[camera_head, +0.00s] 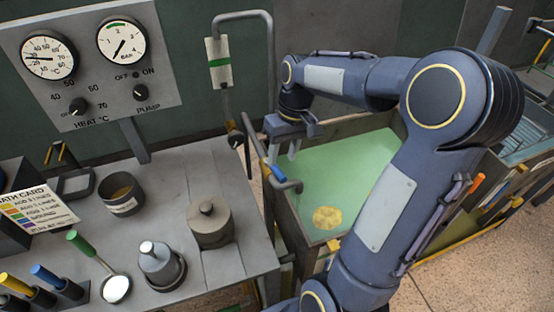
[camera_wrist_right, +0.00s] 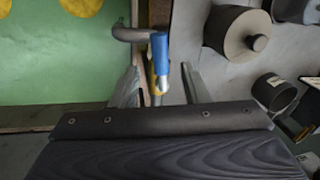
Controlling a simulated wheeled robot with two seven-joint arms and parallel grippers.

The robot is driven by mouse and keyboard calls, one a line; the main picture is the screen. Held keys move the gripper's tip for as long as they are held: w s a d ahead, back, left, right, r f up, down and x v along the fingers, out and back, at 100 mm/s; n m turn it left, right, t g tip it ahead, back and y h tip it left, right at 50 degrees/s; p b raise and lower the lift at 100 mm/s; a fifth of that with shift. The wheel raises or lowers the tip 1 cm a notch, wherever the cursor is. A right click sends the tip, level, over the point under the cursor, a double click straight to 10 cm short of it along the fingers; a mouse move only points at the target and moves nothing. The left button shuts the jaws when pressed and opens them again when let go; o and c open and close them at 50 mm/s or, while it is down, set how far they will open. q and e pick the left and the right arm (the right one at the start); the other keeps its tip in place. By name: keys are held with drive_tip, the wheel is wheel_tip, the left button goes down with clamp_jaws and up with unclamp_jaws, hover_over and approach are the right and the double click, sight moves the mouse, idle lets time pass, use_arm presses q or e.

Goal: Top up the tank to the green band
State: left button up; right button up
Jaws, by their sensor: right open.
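The tank (camera_head: 304,237) holds pale green liquid (camera_head: 345,180) with a yellow patch (camera_head: 327,217) in it. A white gauge plate with a green band (camera_head: 218,62) stands on a pipe behind the tank's left side; its liquid level is too small to read. A tap with a blue lever (camera_head: 276,172) and a grey spout (camera_head: 289,186) sits at the tank's left edge. My right gripper (camera_head: 292,148) is open just above and behind the tap. In the right wrist view the blue lever (camera_wrist_right: 160,52) shows ahead, between the fingers; contact is not visible. My left gripper is out of view.
A control panel (camera_head: 95,60) with two dials and two knobs stands at the back left. The bench (camera_head: 205,265) holds a lidded pot (camera_head: 210,224), a dark cup (camera_head: 121,194), a ladle (camera_head: 115,287), a bath card (camera_head: 35,208) and coloured-handled tools. My right arm crosses above the tank.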

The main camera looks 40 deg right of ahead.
sight(279, 169)
drive_tip(key=shift+w+a+f, duration=0.1)
drive_tip(key=shift+a+f, duration=0.15)
drive_tip(key=shift+f, duration=0.85)
drive_tip(key=shift+w+a+f, duration=0.1)
drive_tip(key=shift+a+f, duration=0.1)
drive_tip(key=shift+f, duration=0.9)
drive_tip(key=shift+c, duration=0.3)
clamp_jaws()
